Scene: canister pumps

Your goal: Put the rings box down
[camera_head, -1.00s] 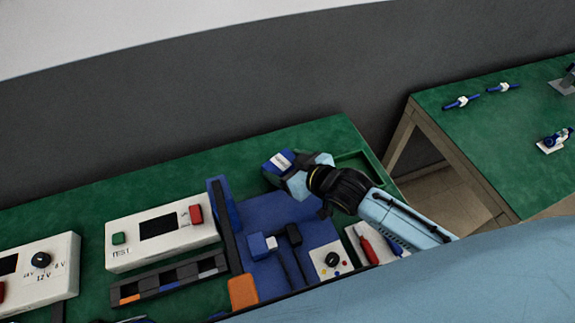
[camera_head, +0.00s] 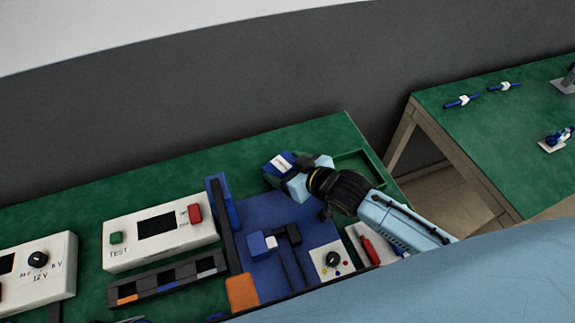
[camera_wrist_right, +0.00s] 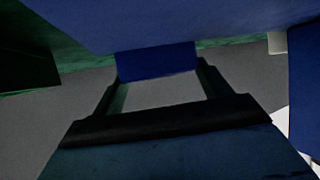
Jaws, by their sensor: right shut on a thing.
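The rings box (camera_head: 279,163) is a small dark blue box with a white label on top, seen in the head view near the back right of the green table. My right gripper (camera_head: 291,180) is shut on it from the front right side. I cannot tell whether the box's underside touches the table. In the right wrist view, a blue block (camera_wrist_right: 156,62), apparently the box, shows between the fingers. My left gripper is not in view.
A green tray (camera_head: 366,168) lies just right of the gripper. A blue mat (camera_head: 260,208) with a blue-and-black tool lies in front. A white TEST unit (camera_head: 160,228) stands left. Green table (camera_head: 165,183) behind is clear. A second table (camera_head: 500,140) stands right, across a gap.

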